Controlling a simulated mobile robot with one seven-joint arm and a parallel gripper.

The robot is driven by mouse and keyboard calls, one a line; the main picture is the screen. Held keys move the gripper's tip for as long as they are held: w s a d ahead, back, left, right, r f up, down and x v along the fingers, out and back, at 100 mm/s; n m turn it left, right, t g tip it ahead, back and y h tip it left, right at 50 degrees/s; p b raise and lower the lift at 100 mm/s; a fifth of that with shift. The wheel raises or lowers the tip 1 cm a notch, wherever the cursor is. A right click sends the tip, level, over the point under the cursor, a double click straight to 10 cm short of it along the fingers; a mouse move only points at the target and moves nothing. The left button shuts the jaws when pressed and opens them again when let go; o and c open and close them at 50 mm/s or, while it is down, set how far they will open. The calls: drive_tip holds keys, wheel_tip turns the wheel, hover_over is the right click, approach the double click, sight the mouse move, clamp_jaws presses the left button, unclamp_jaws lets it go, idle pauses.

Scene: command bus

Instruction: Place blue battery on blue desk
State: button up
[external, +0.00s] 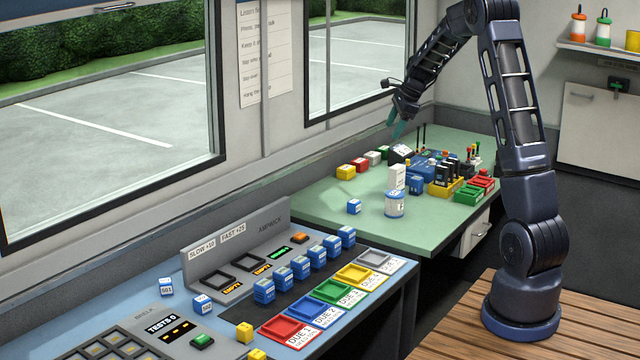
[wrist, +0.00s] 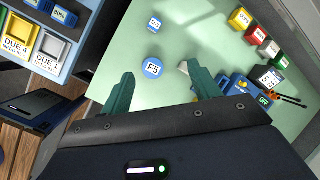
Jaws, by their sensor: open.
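Several blue block-shaped batteries (external: 300,267) stand in a row on the blue desk (external: 135,290). A separate small blue block with a white label (external: 354,207) sits on the green desk; it also shows in the wrist view (wrist: 154,24). I cannot tell for sure which is the task's battery. Two more labelled blocks (external: 166,286) lie on the blue desk's left side. My gripper (external: 396,131) hangs above the far part of the green desk. In the wrist view, its teal fingers (wrist: 160,72) are apart and empty.
A round blue-and-white container (external: 394,204) stands near the small block, with a white upright item (external: 397,178) behind it. Coloured blocks (external: 358,165), tools and red-green trays (external: 475,188) crowd the back and right. The green desk's front left is clear.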

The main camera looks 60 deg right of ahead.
drive_tip(key=d+f+m, duration=0.5)
drive_tip(key=d+f, duration=0.5)
drive_tip(key=d, duration=0.3)
drive_tip(key=m, duration=0.4)
approach(417, 178)
drive_tip(key=f, duration=0.1)
drive_tip(key=shift+h, duration=0.4)
drive_tip(key=shift+a+x, duration=0.1)
drive_tip(key=shift+x, duration=2.75)
drive_tip(key=shift+a+x, duration=0.15)
drive_tip(key=shift+x, duration=2.65)
drive_tip(key=shift+w+r, duration=0.1)
drive_tip(key=shift+w, duration=0.1)
drive_tip(key=c, duration=1.2)
drive_tip(key=shift+c, duration=0.2)
